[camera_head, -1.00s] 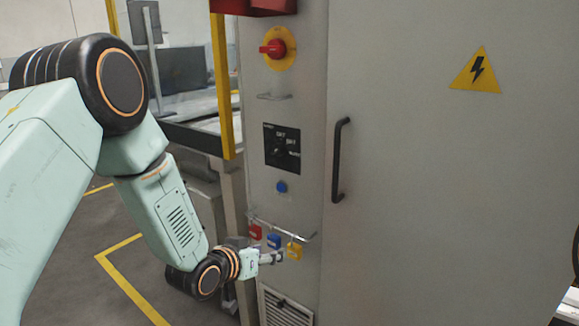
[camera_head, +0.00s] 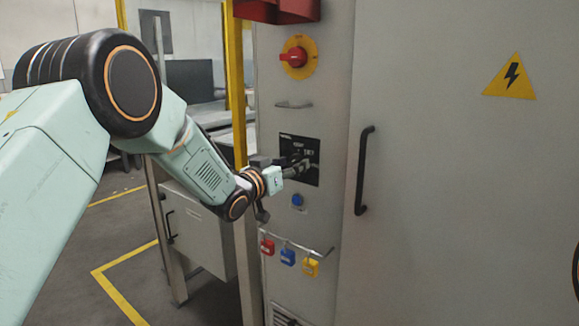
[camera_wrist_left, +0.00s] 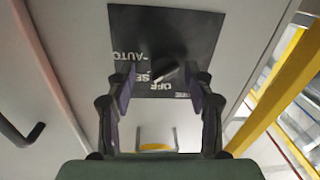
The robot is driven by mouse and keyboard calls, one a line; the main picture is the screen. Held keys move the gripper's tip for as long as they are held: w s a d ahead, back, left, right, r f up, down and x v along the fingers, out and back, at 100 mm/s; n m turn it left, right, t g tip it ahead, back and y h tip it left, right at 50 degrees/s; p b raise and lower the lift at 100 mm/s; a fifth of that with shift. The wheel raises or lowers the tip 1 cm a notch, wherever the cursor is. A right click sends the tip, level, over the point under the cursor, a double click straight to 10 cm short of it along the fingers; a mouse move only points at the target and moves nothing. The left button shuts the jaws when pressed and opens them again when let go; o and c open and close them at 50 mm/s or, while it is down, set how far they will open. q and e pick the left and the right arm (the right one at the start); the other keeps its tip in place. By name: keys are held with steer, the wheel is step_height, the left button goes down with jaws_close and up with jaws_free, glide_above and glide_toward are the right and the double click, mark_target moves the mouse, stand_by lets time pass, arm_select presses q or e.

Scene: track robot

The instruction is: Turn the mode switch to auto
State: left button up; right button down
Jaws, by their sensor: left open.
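The black mode switch plate (camera_head: 288,142) is on the narrow grey cabinet front, partly hidden by my left gripper (camera_head: 302,166) in the head view. In the left wrist view the plate (camera_wrist_left: 165,25) carries white lettering, upside down or slanted, with "AUTO" and "OFF" legible. A dark switch knob (camera_wrist_left: 166,72) shows between the fingertips of my left gripper (camera_wrist_left: 159,80). The gripper is open, with one finger on each side of the knob. Contact with the knob cannot be told. My right gripper is not in view.
Above the plate are a small handle (camera_head: 294,105) and a red rotary switch (camera_head: 294,57) on yellow. Below are a blue button (camera_head: 297,200) and a rail (camera_head: 310,249) with red, blue and yellow padlocks. A black door handle (camera_head: 363,170) stands right.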

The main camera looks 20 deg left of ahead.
arm_select(q)
steer(key=shift+w+d, duration=0.25)
steer(key=shift+w, duration=0.05)
steer(key=shift+a, duration=0.65)
steer(key=shift+d, duration=0.45)
steer(key=c, duration=0.3)
steer(key=shift+a+f, duration=0.1)
steer(key=shift+a, duration=0.25)
steer(key=c, duration=0.5)
steer(key=shift+d, duration=0.2)
steer(key=shift+c, duration=1.4)
steer(key=shift+a, duration=0.1)
jaws_close()
